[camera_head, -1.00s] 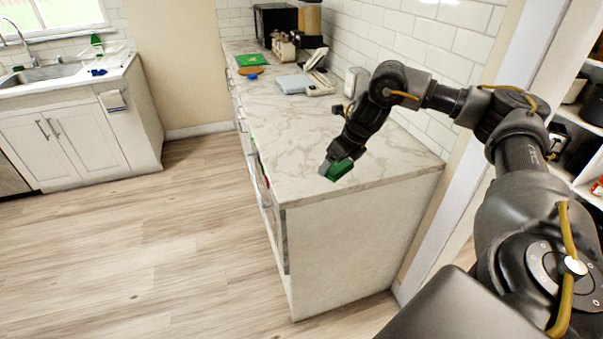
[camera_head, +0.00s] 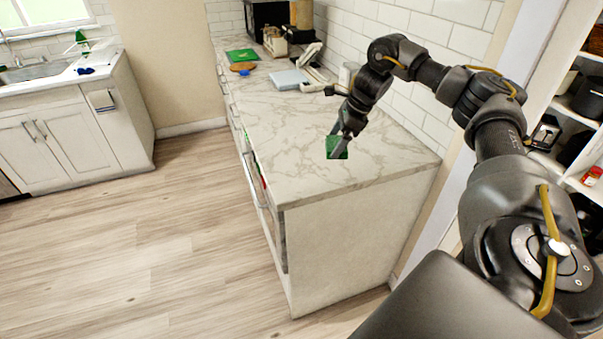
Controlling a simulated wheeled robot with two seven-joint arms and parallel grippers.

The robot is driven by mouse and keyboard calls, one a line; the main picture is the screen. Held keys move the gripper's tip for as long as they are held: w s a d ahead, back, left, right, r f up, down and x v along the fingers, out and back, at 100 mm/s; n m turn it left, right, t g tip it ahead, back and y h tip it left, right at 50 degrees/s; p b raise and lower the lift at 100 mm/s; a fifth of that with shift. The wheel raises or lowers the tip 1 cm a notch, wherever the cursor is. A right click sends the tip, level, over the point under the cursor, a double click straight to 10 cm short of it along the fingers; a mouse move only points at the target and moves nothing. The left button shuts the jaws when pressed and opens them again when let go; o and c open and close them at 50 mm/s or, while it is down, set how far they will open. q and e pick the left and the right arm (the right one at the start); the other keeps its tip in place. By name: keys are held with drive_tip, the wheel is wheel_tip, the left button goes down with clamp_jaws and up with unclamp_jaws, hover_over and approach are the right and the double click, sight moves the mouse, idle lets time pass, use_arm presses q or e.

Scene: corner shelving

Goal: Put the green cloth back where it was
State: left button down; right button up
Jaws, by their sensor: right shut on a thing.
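The green cloth (camera_head: 331,151) is a small dark green square at the near end of the marble counter (camera_head: 300,180). My right gripper (camera_head: 341,146) is shut on it, with the fingers pointing down and partly covering it. I cannot tell whether the cloth touches the counter top or is held just above it. My left gripper is not in view.
A grey-blue box (camera_head: 290,80), a green board (camera_head: 242,56) and a coffee machine (camera_head: 268,25) stand further back on the counter. A tiled wall (camera_head: 420,110) runs behind it. Open shelves (camera_head: 548,160) are at the right. The floor at left is clear.

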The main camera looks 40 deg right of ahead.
drive_tip(key=w+a+f+p, duration=0.1)
drive_tip(key=w+a+f, duration=0.2)
drive_tip(key=w+a+f+p, duration=0.2)
drive_tip(key=w+a+f, duration=0.1)
drive_tip(key=a+f, duration=0.1)
drive_tip(key=shift+a+f, duration=0.15)
drive_tip(key=f+p, duration=0.2)
drive_tip(key=f, duration=0.1)
drive_tip(key=shift+w+a, duration=0.15)
drive_tip(key=shift+w, duration=0.05)
drive_tip(key=shift+f, duration=0.3)
